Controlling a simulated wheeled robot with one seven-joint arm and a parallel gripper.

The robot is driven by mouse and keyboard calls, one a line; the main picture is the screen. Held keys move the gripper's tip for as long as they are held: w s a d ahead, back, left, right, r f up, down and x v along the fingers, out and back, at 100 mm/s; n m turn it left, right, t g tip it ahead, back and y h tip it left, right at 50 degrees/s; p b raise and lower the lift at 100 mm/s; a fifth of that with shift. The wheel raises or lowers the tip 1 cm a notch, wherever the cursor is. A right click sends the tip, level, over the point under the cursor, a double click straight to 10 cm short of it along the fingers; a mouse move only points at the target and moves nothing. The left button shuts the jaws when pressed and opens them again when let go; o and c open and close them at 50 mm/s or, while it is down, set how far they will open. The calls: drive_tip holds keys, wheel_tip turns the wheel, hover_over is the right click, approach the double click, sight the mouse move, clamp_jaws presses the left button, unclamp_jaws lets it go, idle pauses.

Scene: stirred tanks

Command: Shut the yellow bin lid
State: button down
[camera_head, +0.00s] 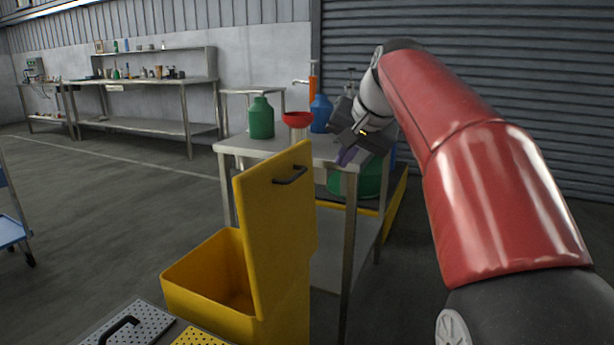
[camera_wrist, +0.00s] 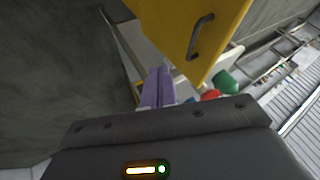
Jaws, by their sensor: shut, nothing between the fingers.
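The yellow bin (camera_head: 208,288) stands on the floor at the lower middle of the head view, its inside visible. Its yellow lid (camera_head: 275,240) stands up nearly vertical, with a dark handle (camera_head: 290,176) near its top. The lid also shows in the wrist view (camera_wrist: 175,22), with its handle (camera_wrist: 200,37) to the right. My gripper (camera_head: 345,155) is to the right of the lid's top and beyond it, over the table's near corner. Its purple fingers (camera_wrist: 158,88) are shut and empty, apart from the lid as far as I can tell.
A metal table (camera_head: 235,146) behind the bin holds a green bottle (camera_head: 261,120), a red funnel (camera_head: 297,119) and a blue bottle (camera_head: 320,113). A perforated panel with a black handle (camera_head: 120,328) lies in front of the bin. The floor to the left is largely clear.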

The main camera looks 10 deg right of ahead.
drive_tip(key=w+a+f, duration=0.2)
drive_tip(key=w+f, duration=0.1)
drive_tip(key=w, duration=0.2)
drive_tip(key=w+a+f+b, duration=0.1)
drive_tip(key=w+a+f, duration=0.1)
drive_tip(key=w, duration=0.3)
drive_tip(key=shift+a+f+b, duration=0.3)
drive_tip(key=shift+a+f, duration=0.05)
drive_tip(key=shift+f, duration=0.4)
